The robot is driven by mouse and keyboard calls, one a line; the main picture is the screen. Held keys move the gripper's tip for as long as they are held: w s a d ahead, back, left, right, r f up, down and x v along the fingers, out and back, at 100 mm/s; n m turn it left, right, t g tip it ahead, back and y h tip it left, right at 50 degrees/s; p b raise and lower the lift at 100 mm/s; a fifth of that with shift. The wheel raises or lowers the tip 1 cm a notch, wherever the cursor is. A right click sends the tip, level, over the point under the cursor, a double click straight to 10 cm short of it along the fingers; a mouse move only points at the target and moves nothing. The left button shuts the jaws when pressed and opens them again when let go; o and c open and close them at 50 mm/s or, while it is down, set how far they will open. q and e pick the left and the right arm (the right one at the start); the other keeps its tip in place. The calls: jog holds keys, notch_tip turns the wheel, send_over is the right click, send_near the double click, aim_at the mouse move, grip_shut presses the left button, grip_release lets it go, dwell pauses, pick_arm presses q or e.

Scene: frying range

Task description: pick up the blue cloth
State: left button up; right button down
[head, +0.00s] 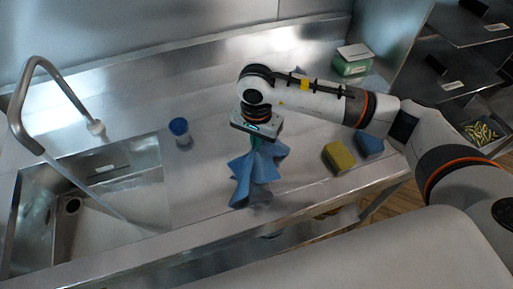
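The blue cloth (243,178) is crumpled, with pointed folds, near the front edge of the steel counter, right of the sink. My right gripper (259,143) points down at its upper part, and the cloth spreads out below and beside it. The gripper's body hides the fingertips and the top of the cloth, so I cannot tell whether the fingers are closed on it or whether the cloth is off the counter. My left gripper is out of view.
A sink (110,200) with a tall tap (17,110) lies left. A blue-capped container (180,131) stands between sink and cloth. A yellow sponge (338,158) and a blue block (370,145) lie right, near my forearm. A green tub (352,66) stands behind. Shelves (465,70) rise at right.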

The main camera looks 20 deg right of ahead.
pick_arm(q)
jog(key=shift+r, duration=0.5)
pick_arm(e)
jog(key=shift+r, duration=1.45)
pick_arm(q)
jog(key=shift+p, duration=0.3)
pick_arm(e)
jog(key=shift+r, duration=0.1)
